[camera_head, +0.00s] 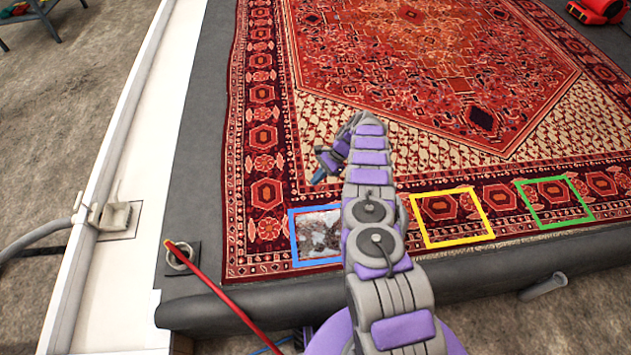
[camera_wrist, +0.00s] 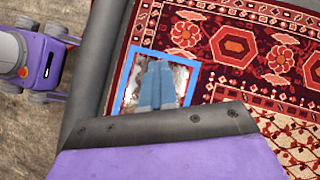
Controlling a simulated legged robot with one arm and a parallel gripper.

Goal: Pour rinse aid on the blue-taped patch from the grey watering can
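The blue-taped patch (camera_head: 316,236) is a pale, whitish stained square on the rug's near border, framed in blue tape. My arm partly covers its right side in the head view. The patch also shows in the wrist view (camera_wrist: 183,75), behind my fingers. My gripper (camera_head: 318,178) is over the rug, beyond the patch in the head view. In the wrist view its two blue-grey fingers (camera_wrist: 156,86) lie together in front of the patch, with nothing seen between them. The grey watering can is not seen in either view.
The red patterned rug (camera_head: 400,60) lies on a dark grey mat. Yellow (camera_head: 452,218) and green (camera_head: 555,203) taped squares lie to the right. A red pole (camera_head: 215,295) crosses the near-left mat edge. A white ledge (camera_head: 150,150) runs along the left. A red machine (camera_head: 598,10) stands far right.

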